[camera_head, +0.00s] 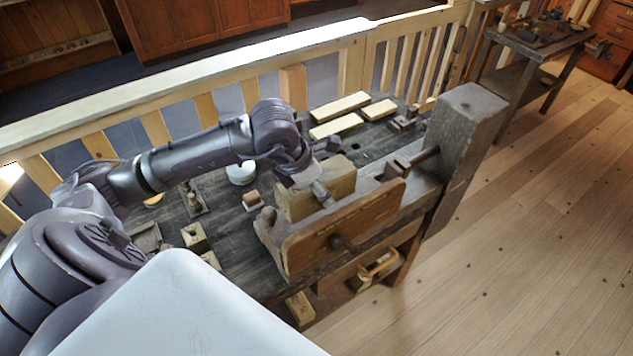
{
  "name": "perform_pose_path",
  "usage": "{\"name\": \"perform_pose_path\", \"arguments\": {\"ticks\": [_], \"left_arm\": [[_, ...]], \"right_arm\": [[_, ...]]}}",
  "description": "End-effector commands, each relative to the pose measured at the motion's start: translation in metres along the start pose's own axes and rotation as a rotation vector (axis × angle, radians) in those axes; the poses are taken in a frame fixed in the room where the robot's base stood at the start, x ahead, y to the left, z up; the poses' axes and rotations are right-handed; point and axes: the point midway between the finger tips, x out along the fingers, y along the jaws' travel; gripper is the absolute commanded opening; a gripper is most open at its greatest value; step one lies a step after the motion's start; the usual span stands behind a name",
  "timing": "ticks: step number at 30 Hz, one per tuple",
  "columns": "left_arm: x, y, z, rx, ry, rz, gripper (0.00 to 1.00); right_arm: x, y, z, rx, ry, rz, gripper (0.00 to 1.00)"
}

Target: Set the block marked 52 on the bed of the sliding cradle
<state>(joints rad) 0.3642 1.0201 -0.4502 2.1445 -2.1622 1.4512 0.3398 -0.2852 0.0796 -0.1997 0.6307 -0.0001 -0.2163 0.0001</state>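A large pale wooden block (342,179) sits at the middle of the workbench, just behind a broad upright wooden board (350,226) with a round knob. This board and the frame around it look like the sliding cradle, but I cannot be sure. No number 52 is readable on any block. My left gripper (321,192) reaches in from the left and points down at the block, overlapping its upper front side. I cannot tell whether the fingers are apart, or whether they touch the block. My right gripper is not in view.
The dark bench (240,262) holds small wooden pieces, a white round item (240,173) and several pale planks (340,105) at the back. A thick grey post (465,125) stands at its right end. A railing (200,85) runs behind. The floor on the right is clear.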

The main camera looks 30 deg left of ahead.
Motion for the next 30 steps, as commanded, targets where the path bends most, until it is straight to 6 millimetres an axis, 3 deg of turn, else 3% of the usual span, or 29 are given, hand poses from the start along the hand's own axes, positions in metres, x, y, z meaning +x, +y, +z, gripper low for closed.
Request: {"name": "perform_pose_path", "arguments": {"ticks": [11, 30], "left_arm": [[0.030, 0.000, -0.012, 0.000, -0.001, 0.000, 0.21], [0.078, -0.001, -0.032, 0.000, -0.003, 0.001, 0.21]], "right_arm": [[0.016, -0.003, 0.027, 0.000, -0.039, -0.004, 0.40], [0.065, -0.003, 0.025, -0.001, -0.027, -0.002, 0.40]]}}
